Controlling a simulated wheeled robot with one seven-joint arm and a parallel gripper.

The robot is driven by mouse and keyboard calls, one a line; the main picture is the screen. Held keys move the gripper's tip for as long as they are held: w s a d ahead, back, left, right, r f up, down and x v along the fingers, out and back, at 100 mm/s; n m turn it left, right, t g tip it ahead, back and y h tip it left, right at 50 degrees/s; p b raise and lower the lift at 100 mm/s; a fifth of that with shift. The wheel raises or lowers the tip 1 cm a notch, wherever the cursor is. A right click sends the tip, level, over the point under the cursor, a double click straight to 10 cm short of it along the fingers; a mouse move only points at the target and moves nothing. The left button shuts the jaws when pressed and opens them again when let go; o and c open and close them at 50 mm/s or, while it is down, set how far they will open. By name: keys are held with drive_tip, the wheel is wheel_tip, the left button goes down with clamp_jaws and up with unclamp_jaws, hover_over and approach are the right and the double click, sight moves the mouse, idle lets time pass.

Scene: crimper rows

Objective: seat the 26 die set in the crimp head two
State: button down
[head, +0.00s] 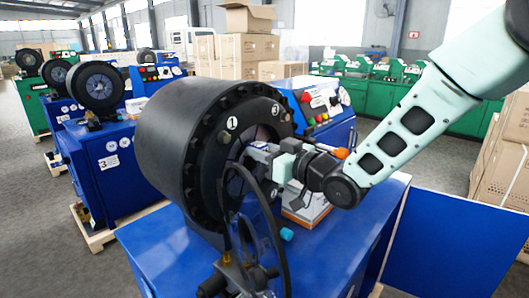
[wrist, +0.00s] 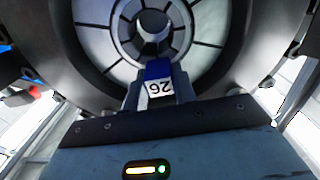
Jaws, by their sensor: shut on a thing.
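My gripper (wrist: 160,88) is shut on a small blue block with a white label reading 26, upside down in the wrist view, part of the 26 die set (wrist: 158,72). A grey segmented ring with a dark round centre shows just beyond the block; I cannot tell whether it is joined to it. In the head view my gripper (head: 262,152) is at the front opening of the large black crimp head (head: 185,135), whose face carries round marks 1 and 3. The wrist view shows the crimp head's pale radial segments (wrist: 95,42) around the ring. Seating depth is hidden.
A black hose with fittings (head: 245,245) rises in front of the opening. A small boxed item (head: 307,213) lies on the blue machine top (head: 340,250) below my arm. Other blue crimpers (head: 115,165) stand at left, cartons (head: 243,50) behind.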

drive_tip(key=shift+w+a+r, duration=0.25)
drive_tip(key=shift+a, duration=0.1)
drive_tip(key=c, duration=1)
unclamp_jaws()
drive_tip(key=shift+c, duration=0.2)
drive_tip(key=shift+s+d+f, duration=0.1)
drive_tip(key=shift+f, duration=0.25)
drive_tip(key=b+v, duration=0.4)
drive_tip(key=v, duration=1.3)
drive_tip(key=shift+s+d+r, duration=0.1)
drive_tip(key=shift+d, duration=0.05)
drive_tip(key=s+d+f+m+g+h, duration=0.15)
drive_tip(key=s+f+g+h, duration=0.25)
drive_tip(key=s+f+h, duration=0.45)
drive_tip(key=s+d+f+g+h, duration=0.1)
drive_tip(key=s+f+g+h, duration=0.1)
drive_tip(key=s, duration=0.5)
drive_tip(key=s+d+f+m+g+h, duration=0.1)
drive_tip(key=s+d+f+g+h, duration=0.1)
drive_tip(key=s+g, duration=0.3)
drive_tip(key=s+f+h, duration=0.1)
drive_tip(key=s, duration=0.2)
drive_tip(key=shift+s+d, duration=0.3)
drive_tip(key=shift+d, duration=0.05)
